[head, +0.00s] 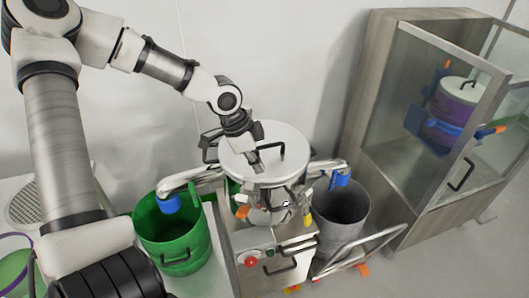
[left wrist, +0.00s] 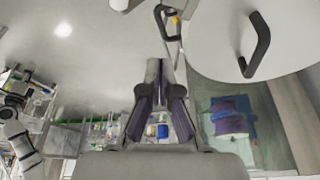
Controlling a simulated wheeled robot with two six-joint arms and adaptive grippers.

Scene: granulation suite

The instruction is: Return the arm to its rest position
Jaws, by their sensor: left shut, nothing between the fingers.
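My left arm comes in from the left in the head view and reaches over the machine in the middle. My left gripper (head: 257,161) is at the left part of the machine's round white lid (head: 290,150), beside its black handle. I cannot tell whether the gripper touches the lid. In the left wrist view the fingers (left wrist: 158,68) are together with nothing held, and the lid (left wrist: 215,45) with its black handle is at the upper right. My right gripper is not in view.
A green bin (head: 172,240) stands left of the machine and a grey bin (head: 342,212) right of it, each under a spout. A glass-fronted cabinet (head: 392,85) holding a purple and blue drum (head: 450,112) stands at the right. The wall is behind.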

